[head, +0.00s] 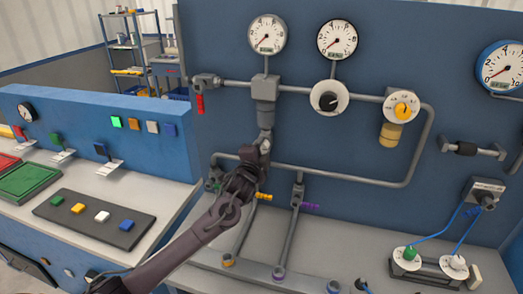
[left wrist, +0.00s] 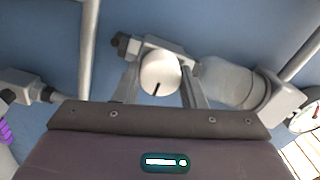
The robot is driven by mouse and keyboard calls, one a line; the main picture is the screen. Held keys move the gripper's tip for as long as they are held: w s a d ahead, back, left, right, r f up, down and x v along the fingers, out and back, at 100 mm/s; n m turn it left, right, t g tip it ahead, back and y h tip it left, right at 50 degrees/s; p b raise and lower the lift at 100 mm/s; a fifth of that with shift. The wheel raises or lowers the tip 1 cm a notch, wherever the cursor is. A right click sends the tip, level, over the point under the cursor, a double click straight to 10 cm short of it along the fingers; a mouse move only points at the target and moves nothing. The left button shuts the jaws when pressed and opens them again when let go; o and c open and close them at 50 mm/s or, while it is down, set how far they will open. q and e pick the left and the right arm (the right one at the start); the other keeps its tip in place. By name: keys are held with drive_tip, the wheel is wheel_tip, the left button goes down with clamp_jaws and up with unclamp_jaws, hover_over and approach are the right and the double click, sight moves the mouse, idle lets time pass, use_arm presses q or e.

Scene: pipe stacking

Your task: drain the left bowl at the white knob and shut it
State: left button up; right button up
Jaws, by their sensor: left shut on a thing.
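The left bowl (head: 265,115) is a grey cylinder hanging below the left gauge on the blue panel. In the left wrist view it is a pale grey cylinder (left wrist: 228,82) to the right of the knob. The white knob (left wrist: 160,73) is round, with a short dark mark on its lower part. My left gripper (head: 262,150) is just below the bowl, and in the left wrist view its two fingers are closed on the knob's sides. In the head view the gripper largely hides the knob. My right gripper is out of view.
Pipes run around the bowl, with a red-handled valve (head: 200,103) to its left and an amber bowl (head: 390,135) to its right. Yellow (head: 264,196) and purple (head: 310,206) valve handles sit below. A button console (head: 95,218) stands at the left.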

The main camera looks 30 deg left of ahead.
use_arm(q)
drive_tip(key=shift+f, duration=0.1)
idle(0.4)
drive_tip(key=o, duration=1)
drive_tip(key=shift+s+d+f, duration=0.1)
drive_tip(key=shift+s+d, duration=0.05)
drive_tip(key=shift+s, duration=0.4)
drive_tip(key=b+v, duration=0.2)
drive_tip(key=v, duration=0.4)
drive_tip(key=shift+s, duration=0.3)
drive_tip(key=shift+d, duration=0.15)
